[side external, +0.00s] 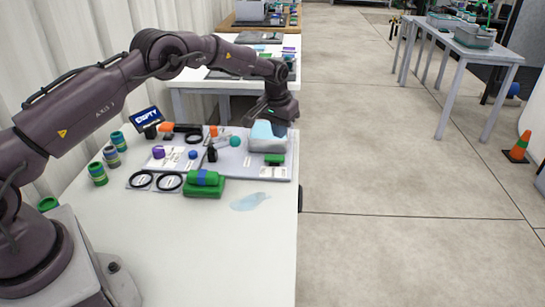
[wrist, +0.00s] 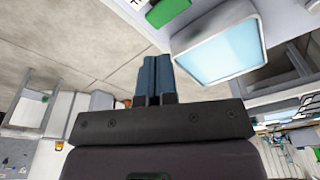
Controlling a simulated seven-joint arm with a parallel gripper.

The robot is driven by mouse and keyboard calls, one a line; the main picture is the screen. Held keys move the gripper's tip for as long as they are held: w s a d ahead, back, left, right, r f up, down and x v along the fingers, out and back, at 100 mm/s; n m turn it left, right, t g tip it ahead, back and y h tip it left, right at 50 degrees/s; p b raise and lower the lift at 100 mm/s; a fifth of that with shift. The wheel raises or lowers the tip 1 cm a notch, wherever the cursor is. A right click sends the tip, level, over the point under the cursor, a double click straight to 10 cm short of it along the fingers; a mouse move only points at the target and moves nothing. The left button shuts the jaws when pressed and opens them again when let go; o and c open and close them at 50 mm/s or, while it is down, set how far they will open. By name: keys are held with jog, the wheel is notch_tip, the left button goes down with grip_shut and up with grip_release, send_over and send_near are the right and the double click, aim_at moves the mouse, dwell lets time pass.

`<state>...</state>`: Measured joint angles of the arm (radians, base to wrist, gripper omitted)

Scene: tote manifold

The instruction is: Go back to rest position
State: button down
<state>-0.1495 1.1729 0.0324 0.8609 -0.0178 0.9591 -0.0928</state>
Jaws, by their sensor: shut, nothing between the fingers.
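My gripper (side external: 280,127) is at the far right end of the white table, close to a white tote with a light blue inside (side external: 267,145). In the side view I cannot tell whether it touches the tote. In the wrist view its two blue fingers (wrist: 153,72) are pressed together with nothing between them. The tote also shows in the wrist view (wrist: 222,52), to the right of the fingers. My arm reaches out over the back of the table.
A green block (side external: 274,160) lies on the grey board before the tote. A green block stack with a blue band (side external: 203,183), black rings (side external: 141,180), green cylinders (side external: 98,173) and a sign (side external: 147,116) stand on the table. The table's front is clear. A second table stands behind.

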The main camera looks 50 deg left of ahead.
jog(key=shift+g, duration=0.6)
jog(key=s, duration=0.1)
jog(key=s+f, duration=0.2)
jog(key=shift+s+d, duration=0.3)
jog(key=shift+s, duration=0.05)
jog(key=s+d+r+m, duration=0.1)
jog(key=s+d+r, duration=0.2)
jog(key=s+r, duration=0.55)
jog(key=s+d+r+m, duration=0.1)
jog(key=s+d+r, duration=0.2)
jog(key=s+r, duration=0.6)
jog(key=s+d+r+t, duration=0.1)
jog(key=s+r, duration=0.3)
jog(key=s, duration=0.5)
jog(key=s+d+r+m+t, duration=0.1)
jog(key=s+r+t, duration=0.3)
jog(key=s, duration=0.4)
jog(key=shift+s+d+r, duration=0.35)
jog(key=shift+d+r, duration=0.3)
jog(key=shift+f, duration=0.1)
